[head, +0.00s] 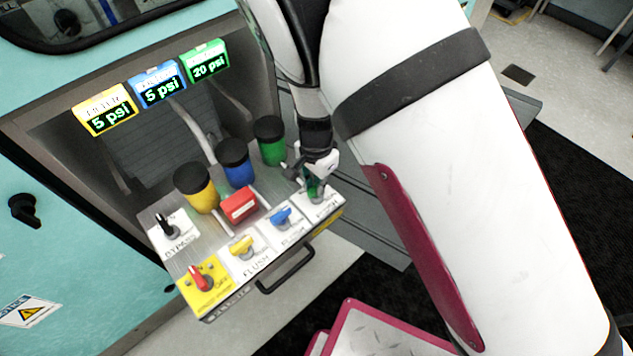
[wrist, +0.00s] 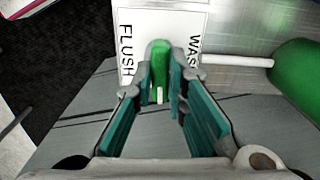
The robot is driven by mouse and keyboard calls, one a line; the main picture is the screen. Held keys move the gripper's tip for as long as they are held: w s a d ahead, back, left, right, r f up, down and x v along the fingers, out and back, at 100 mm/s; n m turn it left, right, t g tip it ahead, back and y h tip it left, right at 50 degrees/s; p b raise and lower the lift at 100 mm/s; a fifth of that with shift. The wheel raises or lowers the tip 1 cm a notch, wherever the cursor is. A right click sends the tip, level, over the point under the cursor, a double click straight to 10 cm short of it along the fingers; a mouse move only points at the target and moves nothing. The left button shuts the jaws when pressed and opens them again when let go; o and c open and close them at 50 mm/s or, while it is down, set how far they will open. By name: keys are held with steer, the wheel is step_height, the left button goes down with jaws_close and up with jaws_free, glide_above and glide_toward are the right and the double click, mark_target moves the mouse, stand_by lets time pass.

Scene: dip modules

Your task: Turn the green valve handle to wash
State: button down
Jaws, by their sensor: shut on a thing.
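The green valve handle (wrist: 159,58) stands on a white label plate (wrist: 137,20) in the wrist view. FLUSH is printed left of the handle and WASH, partly cut off, to its right. The handle lies lengthwise between the two words, with a small white mark near its end. My gripper (wrist: 164,95), with teal finger pads, is shut on the handle, one finger on each side. In the head view my gripper (head: 314,186) is down at the right end of the valve panel and covers most of the green handle.
The panel also bears a blue handle (head: 283,217), a yellow handle (head: 242,247), a red lever (head: 200,279), a black bypass lever (head: 165,226) and a red block (head: 239,206). Behind stand yellow (head: 198,194), blue (head: 237,170) and green (head: 271,147) canisters. The green display (head: 207,64) reads 20 psi.

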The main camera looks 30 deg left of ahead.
steer(key=n, duration=0.4)
steer(key=shift+n, duration=0.3)
steer(key=n, duration=0.4)
steer(key=n+b, duration=0.1)
steer(key=n, duration=0.4)
steer(key=shift+w+b, duration=0.1)
steer(key=shift+b, duration=0.25)
steer(key=shift+n+b, duration=0.6)
steer(key=shift+n, duration=1.3)
steer(key=c, duration=1.6)
jaws_free()
